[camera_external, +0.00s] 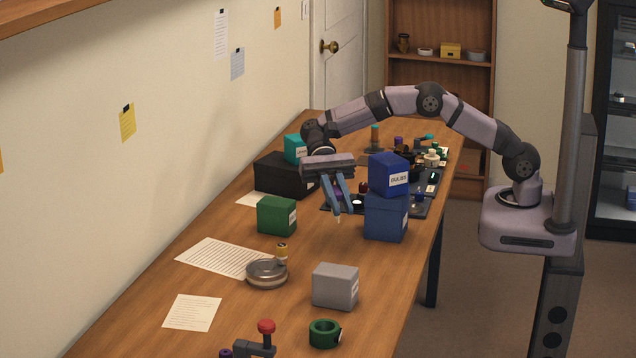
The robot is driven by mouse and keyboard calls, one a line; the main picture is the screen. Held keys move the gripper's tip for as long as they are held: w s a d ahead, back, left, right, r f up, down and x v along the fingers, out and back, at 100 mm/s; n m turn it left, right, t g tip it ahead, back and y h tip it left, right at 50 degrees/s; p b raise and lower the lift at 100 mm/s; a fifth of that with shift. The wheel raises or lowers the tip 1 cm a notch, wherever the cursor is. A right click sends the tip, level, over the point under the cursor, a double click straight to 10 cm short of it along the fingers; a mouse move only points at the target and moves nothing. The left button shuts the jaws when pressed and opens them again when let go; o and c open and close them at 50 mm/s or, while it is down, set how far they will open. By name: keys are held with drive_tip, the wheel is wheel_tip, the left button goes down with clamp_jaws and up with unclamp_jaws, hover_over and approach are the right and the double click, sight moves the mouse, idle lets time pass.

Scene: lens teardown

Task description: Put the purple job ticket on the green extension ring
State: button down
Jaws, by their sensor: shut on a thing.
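My gripper (338,210) hangs over the middle of the table, fingers pointing down, left of the blue boxes. It is shut on a small purple thing, which looks like the purple job ticket (338,191); the fingers hide most of it. The green extension ring (325,333) lies on the table near the front edge of the picture. It is a short dark green ring with an open middle and a dark patch on its right side. My gripper is well behind the ring and apart from it.
A grey box (335,286) stands just behind the ring. A green box (276,216), stacked blue boxes (386,218) and a round metal dish (267,274) stand nearby. A red-knobbed tool (265,338) is left of the ring. Bare wood lies between the green and grey boxes.

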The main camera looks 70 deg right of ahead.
drive_tip(key=s+a+r+n+g+h, duration=0.2)
drive_tip(key=s+a+r, duration=0.1)
drive_tip(key=s+a, duration=1.15)
drive_tip(key=s+a+r+n+g+h, duration=0.1)
drive_tip(key=s+a+r+n+g, duration=0.15)
drive_tip(key=s+a, duration=1.2)
drive_tip(key=m+t+y+b, duration=0.4)
drive_tip(key=m+t+b, duration=0.2)
drive_tip(key=m+t, duration=1)
hover_over(325, 334)
drive_tip(key=w, duration=0.2)
drive_tip(key=shift+n+t, duration=0.25)
drive_tip(key=shift+n, duration=0.1)
drive_tip(key=shift+w+a+f, duration=0.1)
drive_tip(key=shift+a+f, duration=0.1)
drive_tip(key=shift+f, duration=2.95)
drive_tip(key=shift+a+f, duration=0.2)
drive_tip(key=shift+f, duration=2.9)
drive_tip(key=shift+f, duration=0.2)
